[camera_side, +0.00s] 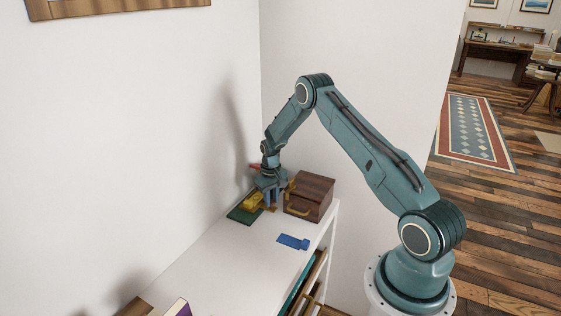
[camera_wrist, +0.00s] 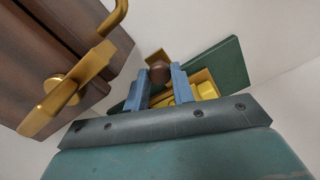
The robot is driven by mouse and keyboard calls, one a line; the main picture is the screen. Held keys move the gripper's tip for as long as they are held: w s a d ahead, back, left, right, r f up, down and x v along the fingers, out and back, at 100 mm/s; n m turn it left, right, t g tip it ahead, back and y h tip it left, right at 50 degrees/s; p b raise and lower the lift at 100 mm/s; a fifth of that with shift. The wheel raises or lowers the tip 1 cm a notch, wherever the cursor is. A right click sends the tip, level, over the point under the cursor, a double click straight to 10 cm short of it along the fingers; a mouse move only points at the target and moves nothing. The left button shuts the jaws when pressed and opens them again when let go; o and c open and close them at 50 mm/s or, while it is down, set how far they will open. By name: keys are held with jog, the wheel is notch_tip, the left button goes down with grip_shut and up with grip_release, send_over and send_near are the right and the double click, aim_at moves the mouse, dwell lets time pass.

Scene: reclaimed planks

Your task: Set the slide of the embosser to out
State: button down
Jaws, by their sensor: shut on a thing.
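The embosser looks like a yellow body (camera_side: 253,200) on a dark green base (camera_side: 243,216), on the white shelf top near the wall. In the wrist view its yellow parts (camera_wrist: 205,86) and green base (camera_wrist: 222,62) show behind my fingers. A round brown knob (camera_wrist: 160,72), apparently the slide's, sits between my blue fingertips. My gripper (camera_side: 269,204) points down at the embosser's right side; in the wrist view my gripper (camera_wrist: 160,78) is shut on the knob. The fingers and palm hide part of the embosser, and the slide's position cannot be told.
A brown wooden box (camera_side: 316,193) with a brass handle stands close to the right of my gripper; its brass fittings (camera_wrist: 68,90) show close by in the wrist view. A blue flat object (camera_side: 293,242) lies nearer the front. The white shelf top (camera_side: 225,262) is otherwise mostly clear.

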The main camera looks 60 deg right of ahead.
jog(key=a, duration=0.5)
jog(key=c, duration=1.2)
grip_release()
jog(key=shift+o, duration=0.2)
jog(key=shift+r, duration=0.15)
jog(key=shift+d+r, duration=0.1)
jog(key=shift+r, duration=0.45)
notch_tip(320, 180, up, 12)
jog(key=shift+r, duration=0.25)
